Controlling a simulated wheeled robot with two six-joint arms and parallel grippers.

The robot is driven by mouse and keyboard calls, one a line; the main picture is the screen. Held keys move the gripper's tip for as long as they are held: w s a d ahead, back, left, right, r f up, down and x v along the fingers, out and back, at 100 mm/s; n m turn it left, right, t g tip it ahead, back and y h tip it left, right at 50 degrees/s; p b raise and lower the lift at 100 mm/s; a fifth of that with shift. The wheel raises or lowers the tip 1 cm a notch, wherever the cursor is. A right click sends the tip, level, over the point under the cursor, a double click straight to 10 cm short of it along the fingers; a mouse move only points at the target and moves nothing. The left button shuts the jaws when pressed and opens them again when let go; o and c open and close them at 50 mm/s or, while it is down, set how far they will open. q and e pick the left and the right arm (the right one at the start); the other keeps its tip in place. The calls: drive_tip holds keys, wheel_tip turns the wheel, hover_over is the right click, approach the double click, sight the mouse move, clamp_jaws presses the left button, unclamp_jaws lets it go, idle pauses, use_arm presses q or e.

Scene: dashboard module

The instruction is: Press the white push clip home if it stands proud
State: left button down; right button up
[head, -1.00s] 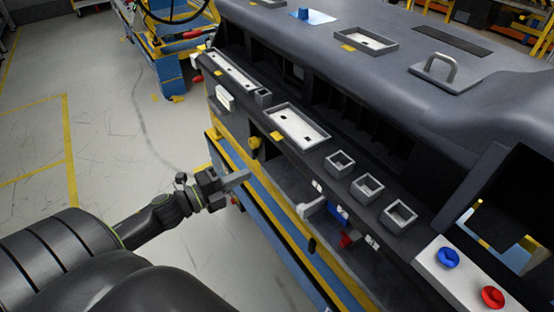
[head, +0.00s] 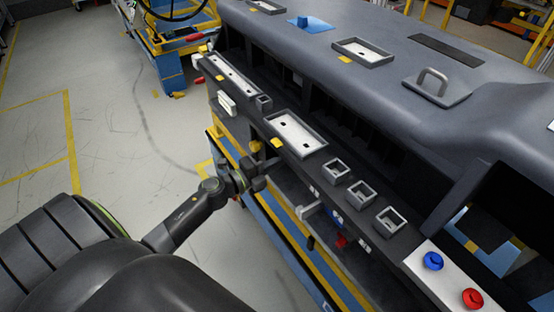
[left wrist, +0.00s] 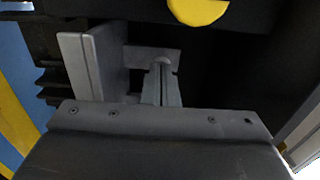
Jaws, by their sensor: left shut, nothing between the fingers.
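The dashboard module (head: 385,102) stands on a blue and yellow frame. A white block-like part (head: 227,104) is on its front face near the left end. A second white part (head: 307,210) sticks out lower on the front. I cannot tell which one is the push clip, or whether it stands proud. My left gripper (head: 268,165) is shut and empty at the front face, just below a yellow knob (head: 256,147). In the left wrist view a yellow round part (left wrist: 197,10) shows above the grey fingers (left wrist: 162,80); no white clip can be made out there. My right gripper is out of view.
White-bottomed trays (head: 297,132) and small square sockets (head: 361,193) line the ledge above my gripper. A blue button (head: 433,261) and a red button (head: 473,298) sit at the right. Open floor (head: 110,120) lies to the left.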

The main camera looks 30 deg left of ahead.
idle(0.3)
use_arm(q)
drive_tip(key=shift+r+p+x, duration=0.2)
drive_tip(key=shift+p+x, duration=0.25)
drive_tip(key=shift+x, duration=0.5)
drive_tip(key=shift+r, duration=0.1)
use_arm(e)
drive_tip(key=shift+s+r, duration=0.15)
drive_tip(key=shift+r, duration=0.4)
